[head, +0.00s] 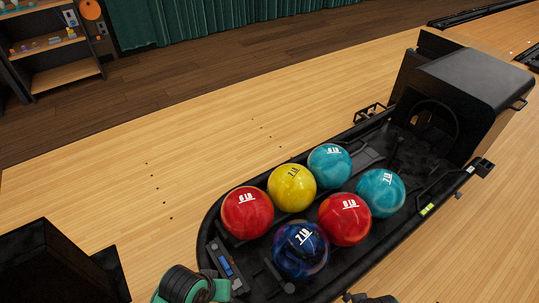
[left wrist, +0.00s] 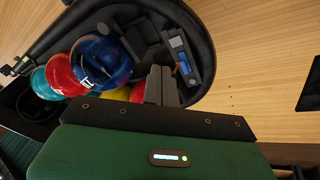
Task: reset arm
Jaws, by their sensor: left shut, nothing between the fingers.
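My left gripper (left wrist: 160,72) shows in the left wrist view with its dark fingers together and nothing between them. It appears over the near end of the black ball return (head: 211,226), close to a small device with a blue display (left wrist: 181,57). Whether it touches anything is unclear. In the head view, a black and green part of my left arm shows at the bottom edge; the fingers cannot be made out there. My right gripper is in neither view.
The return holds several balls: red (head: 247,212) and (head: 344,219), yellow (head: 291,188), teal (head: 329,165) and (head: 381,193), and dark blue (head: 300,250). A black hood (head: 470,85) stands at its far end. Open wooden floor (head: 120,170) lies left; a shelf (head: 55,50) stands beyond.

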